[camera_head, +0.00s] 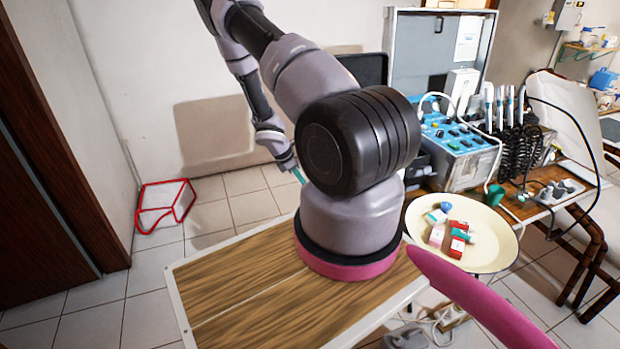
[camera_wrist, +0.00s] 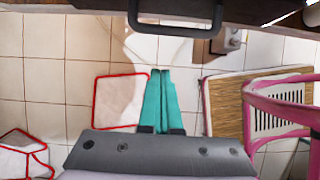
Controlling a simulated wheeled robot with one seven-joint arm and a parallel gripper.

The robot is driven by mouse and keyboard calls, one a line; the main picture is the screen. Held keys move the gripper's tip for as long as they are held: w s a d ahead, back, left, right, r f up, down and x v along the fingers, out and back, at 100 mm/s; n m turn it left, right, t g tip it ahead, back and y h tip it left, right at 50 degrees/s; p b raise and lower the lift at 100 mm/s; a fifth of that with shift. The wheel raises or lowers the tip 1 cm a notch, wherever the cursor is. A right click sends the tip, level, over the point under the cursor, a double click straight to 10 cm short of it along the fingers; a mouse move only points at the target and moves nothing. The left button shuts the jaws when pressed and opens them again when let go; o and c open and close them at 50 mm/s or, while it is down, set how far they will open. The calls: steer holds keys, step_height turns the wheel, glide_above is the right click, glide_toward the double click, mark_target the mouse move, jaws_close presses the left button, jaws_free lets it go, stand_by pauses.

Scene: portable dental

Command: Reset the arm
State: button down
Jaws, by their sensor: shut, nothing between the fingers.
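My arm rises from a pink-ringed base on the wooden board in the head view and reaches back and left, with its forearm hanging down. My gripper (camera_head: 300,177) shows only as a bit of teal beside the big black joint, mostly hidden by it. In the wrist view my gripper (camera_wrist: 161,72) has its two teal fingers side by side, shut and empty, above the tiled floor.
A red-edged frame (camera_head: 165,205) stands on the floor at left. A round cream tray (camera_head: 490,258) holds several small boxes and a blue cup (camera_head: 446,206). A blue dental unit (camera_head: 455,145) with cables stands at right.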

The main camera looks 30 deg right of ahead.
steer(key=v, duration=1)
